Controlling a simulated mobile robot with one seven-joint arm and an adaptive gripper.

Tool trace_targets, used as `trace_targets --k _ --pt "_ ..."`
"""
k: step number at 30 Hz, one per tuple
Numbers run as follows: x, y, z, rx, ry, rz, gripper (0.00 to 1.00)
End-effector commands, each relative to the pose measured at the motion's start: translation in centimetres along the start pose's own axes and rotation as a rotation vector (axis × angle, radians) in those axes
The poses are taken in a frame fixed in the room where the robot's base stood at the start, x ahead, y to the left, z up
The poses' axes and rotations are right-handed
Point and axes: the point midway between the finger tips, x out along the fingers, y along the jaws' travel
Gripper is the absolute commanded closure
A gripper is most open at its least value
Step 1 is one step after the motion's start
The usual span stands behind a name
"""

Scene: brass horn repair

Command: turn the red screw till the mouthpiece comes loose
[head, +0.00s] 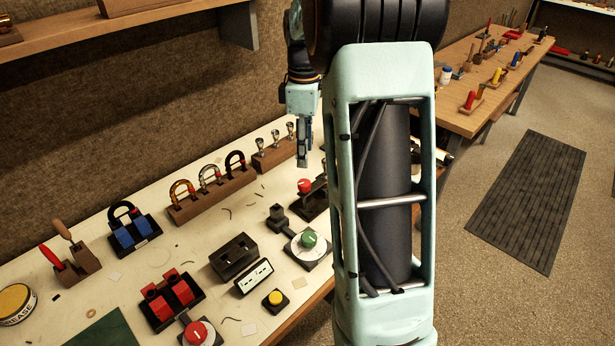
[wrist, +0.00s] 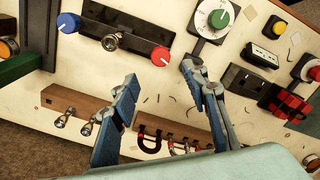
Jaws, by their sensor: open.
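The red screw (head: 305,186) has a round red head with a white mark. It is at the end of a black bar-shaped device (wrist: 130,43) on the bench; the screw also shows in the wrist view (wrist: 160,56). A blue knob (wrist: 68,22) is at the bar's other end. A small metal round part (wrist: 110,42), perhaps the mouthpiece, is at the bar's middle; whether it is loose I cannot tell. My gripper (head: 303,163) points down above the red screw. In the wrist view my gripper (wrist: 158,77) is open and empty, with the screw just past its fingertips.
A green dial (head: 309,240) on a white plate stands close by the device. A wooden rack (head: 212,195) holds several horseshoe-shaped pieces, and a wooden block (head: 281,151) holds small metal mouthpieces. Red clamps (head: 172,297) and a yellow button (head: 275,298) are nearer the front.

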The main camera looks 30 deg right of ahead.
Motion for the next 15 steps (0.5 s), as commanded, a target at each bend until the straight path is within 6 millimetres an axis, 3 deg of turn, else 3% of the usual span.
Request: trace_targets --k 9,15 --pt "6.1 -0.2 0.1 0.002 -0.002 -0.004 0.58" --pt "8.6 -0.1 0.1 0.002 -0.002 -0.003 0.58"
